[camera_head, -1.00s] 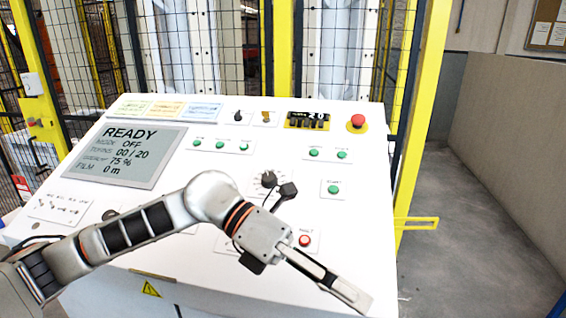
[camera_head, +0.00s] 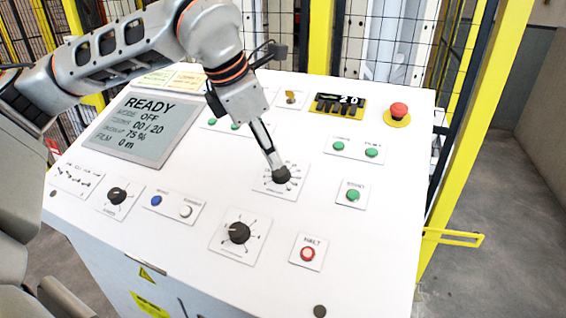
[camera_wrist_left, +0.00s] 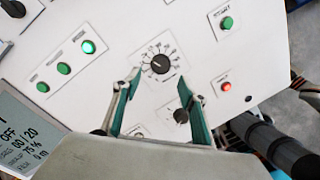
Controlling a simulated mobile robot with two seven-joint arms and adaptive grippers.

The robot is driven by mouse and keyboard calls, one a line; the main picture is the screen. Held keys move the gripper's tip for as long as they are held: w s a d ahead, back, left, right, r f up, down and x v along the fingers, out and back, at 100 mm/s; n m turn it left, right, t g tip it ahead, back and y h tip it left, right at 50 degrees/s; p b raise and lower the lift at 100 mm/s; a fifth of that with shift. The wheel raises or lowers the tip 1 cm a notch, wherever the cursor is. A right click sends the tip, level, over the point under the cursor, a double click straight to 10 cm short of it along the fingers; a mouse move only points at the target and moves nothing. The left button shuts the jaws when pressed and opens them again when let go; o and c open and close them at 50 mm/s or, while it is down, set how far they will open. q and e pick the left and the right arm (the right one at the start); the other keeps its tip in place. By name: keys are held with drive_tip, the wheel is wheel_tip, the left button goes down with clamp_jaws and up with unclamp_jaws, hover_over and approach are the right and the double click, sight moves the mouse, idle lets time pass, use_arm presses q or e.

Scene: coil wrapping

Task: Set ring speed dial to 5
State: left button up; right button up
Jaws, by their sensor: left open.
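The white sloped panel (camera_head: 385,225) carries three dark dials; their labels are too small to read. The upper dial (camera_head: 280,174) has a ring of printed marks, and the lower dial (camera_head: 238,232) and left dial (camera_head: 117,196) lie nearer the front. My left gripper (camera_head: 271,158) points down at the upper dial, its tips close to the knob; contact cannot be told. In the wrist view the open fingers (camera_wrist_left: 160,86) sit either side of and below the upper dial (camera_wrist_left: 160,64), with nothing between them. The lower dial (camera_wrist_left: 181,115) shows between the fingers too.
A display (camera_head: 145,127) reads READY, mode OFF, 00/20, 75 %, 0 m. Green buttons (camera_head: 353,195), a red button (camera_head: 307,253) and a red emergency stop (camera_head: 398,111) surround the dials. A yellow post (camera_head: 475,130) and mesh fence stand behind.

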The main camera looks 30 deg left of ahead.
sight(279, 170)
use_arm(q)
drive_tip(key=x, duration=0.7)
drive_tip(key=c, duration=1.1)
